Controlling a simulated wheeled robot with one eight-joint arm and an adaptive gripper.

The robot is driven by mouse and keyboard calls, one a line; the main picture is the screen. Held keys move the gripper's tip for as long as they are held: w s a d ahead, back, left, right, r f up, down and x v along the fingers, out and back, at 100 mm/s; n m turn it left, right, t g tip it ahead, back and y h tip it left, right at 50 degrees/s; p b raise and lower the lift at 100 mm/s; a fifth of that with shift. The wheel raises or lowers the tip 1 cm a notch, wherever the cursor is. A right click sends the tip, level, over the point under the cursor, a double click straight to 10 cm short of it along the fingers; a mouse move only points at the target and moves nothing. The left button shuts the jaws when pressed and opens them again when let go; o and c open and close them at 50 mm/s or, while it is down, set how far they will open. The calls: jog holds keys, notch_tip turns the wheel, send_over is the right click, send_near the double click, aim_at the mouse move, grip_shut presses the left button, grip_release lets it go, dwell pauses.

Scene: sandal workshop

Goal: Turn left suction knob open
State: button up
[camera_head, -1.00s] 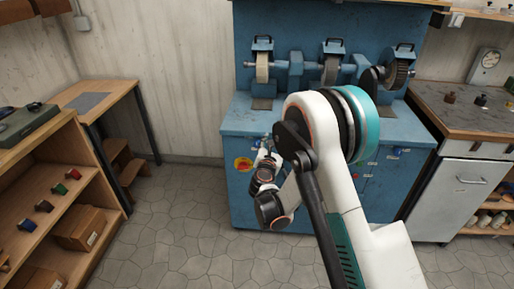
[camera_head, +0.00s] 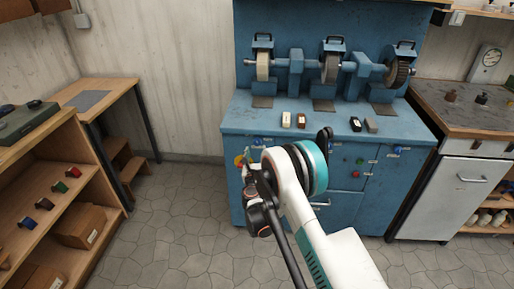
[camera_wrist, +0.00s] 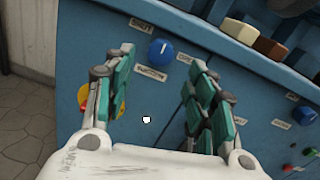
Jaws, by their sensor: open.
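The leftmost blue knob (camera_wrist: 160,52) is on the blue machine's front panel, with small labels above and below it. In the wrist view it lies ahead of and between my fingertips, with no contact visible. My gripper (camera_wrist: 158,78) is open and empty, its teal-padded fingers on either side of the knob. In the head view the knob (camera_head: 257,142) shows just above my wrist, and my arm hides much of my gripper. A second blue knob (camera_wrist: 303,115) sits farther right on the panel.
A yellow and red button (camera_wrist: 83,97) is partly hidden behind my left finger. Grinding wheels (camera_head: 330,68) stand above the bench top (camera_head: 240,115), which carries small dark and light blocks (camera_head: 301,121). A wooden shelf (camera_head: 75,200) is at left. The floor between is clear.

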aim_at(257, 144)
jog(key=w+b, duration=0.1)
jog(key=w, duration=0.5)
jog(key=shift+w+b, duration=0.15)
jog(key=shift+b, duration=0.15)
jog(key=c, duration=1.1)
